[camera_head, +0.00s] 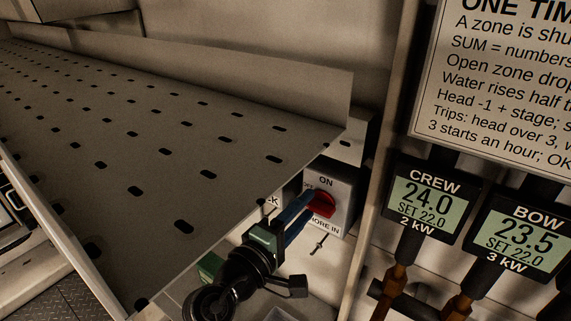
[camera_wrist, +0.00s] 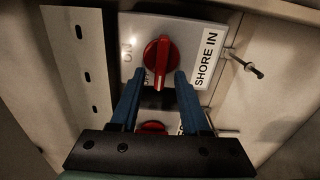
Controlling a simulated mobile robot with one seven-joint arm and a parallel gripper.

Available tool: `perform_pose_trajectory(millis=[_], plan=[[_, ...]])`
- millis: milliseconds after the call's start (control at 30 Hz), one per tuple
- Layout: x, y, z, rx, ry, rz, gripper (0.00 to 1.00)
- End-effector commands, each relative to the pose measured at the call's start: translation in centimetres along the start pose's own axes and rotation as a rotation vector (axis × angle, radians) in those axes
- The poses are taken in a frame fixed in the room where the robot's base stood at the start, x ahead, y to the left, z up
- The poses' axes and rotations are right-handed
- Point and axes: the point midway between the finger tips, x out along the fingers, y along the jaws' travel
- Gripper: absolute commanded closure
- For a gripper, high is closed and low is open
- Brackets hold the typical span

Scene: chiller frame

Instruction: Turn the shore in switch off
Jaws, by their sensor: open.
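The shore in switch is a grey box (camera_head: 345,187) with a red rotary knob (camera_head: 323,204), beyond the perforated shelf's edge. In the wrist view its red knob (camera_wrist: 159,60) shows a raised bar running up and down the picture, crosswise to the "ON" mark at left. One bar end lies near a small, partly hidden mark by the left fingertip. The "SHORE IN" label (camera_wrist: 206,59) is at right. My gripper (camera_wrist: 158,78) is open, with its blue fingers on either side of the bar's lower end. It also shows in the head view (camera_head: 305,200). Contact cannot be told.
A second red knob (camera_wrist: 152,128) sits below, partly behind my gripper. A bolt (camera_wrist: 245,65) sticks out beside the switch. The perforated shelf (camera_head: 140,130) hangs close over the switch at left. CREW (camera_head: 425,203) and BOW (camera_head: 520,240) displays are at right.

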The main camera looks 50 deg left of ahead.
Motion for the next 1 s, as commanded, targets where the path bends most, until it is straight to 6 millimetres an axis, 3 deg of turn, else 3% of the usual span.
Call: perform_pose_trajectory(millis=[533,700,1000], plan=[[-10.5,-0.4,-0.1,0.001,0.004,-0.001,0.54],[-12.1,-0.2,0.0,-0.001,0.002,-0.001,0.54],[-12.4,0.0,0.0,-0.001,0.0,-0.001,0.54]])
